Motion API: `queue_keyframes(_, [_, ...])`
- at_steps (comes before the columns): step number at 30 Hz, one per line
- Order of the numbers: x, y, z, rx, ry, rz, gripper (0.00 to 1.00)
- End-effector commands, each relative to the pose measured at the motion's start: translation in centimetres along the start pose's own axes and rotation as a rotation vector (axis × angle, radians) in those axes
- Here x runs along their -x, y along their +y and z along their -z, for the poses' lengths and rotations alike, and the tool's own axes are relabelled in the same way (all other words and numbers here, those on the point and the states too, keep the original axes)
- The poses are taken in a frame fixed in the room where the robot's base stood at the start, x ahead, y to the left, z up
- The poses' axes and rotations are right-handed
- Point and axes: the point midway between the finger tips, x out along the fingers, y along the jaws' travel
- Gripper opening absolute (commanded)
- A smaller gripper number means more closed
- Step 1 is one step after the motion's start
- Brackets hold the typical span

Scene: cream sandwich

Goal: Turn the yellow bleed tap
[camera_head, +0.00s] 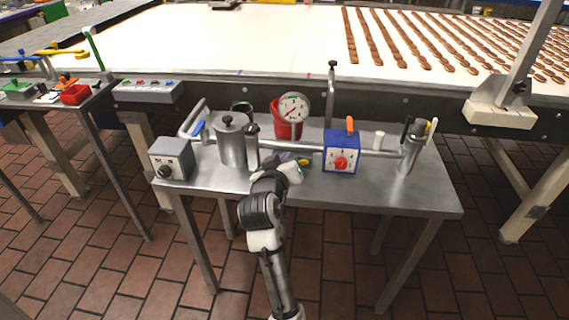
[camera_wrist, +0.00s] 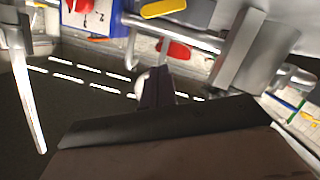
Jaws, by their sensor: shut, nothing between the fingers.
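The yellow bleed tap (camera_head: 304,161) shows as a small yellow lever under the horizontal pipe in the head view, just past the end of my arm. In the wrist view, the tap's yellow handle (camera_wrist: 163,8) lies along the top edge, on the pipe. My gripper (camera_wrist: 158,86) is shut and empty, with its dark fingertips below the yellow handle in the picture and apart from it. In the head view my gripper (camera_head: 287,158) is small and partly hidden by my wrist. The tap's body is hard to make out.
A steel hopper (camera_head: 230,142) and upright cylinder stand left of the tap. A blue box with a red knob (camera_head: 341,162) stands right. A red bucket (camera_head: 284,127) and dial gauge (camera_head: 294,107) are behind. The steel table (camera_head: 400,197) is clear at front right.

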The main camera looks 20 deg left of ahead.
Motion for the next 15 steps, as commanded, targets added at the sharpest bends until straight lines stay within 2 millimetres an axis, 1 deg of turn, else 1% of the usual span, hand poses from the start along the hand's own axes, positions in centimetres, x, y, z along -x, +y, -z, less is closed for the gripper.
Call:
queue_keyframes(1, [-1.2,0.2,0.1,0.001,-0.003,-0.001,0.00])
queue_keyframes(3, [-2.8,0.2,0.2,0.001,-0.002,-0.001,0.00])
queue_keyframes(8, [-6.0,0.1,0.1,0.000,-0.002,0.001,0.00])
queue_keyframes(10, [-6.3,0.1,-1.4,-0.003,-0.007,0.002,0.00])
queue_keyframes(15, [-6.7,0.0,-3.3,-0.003,-0.003,0.002,0.00])
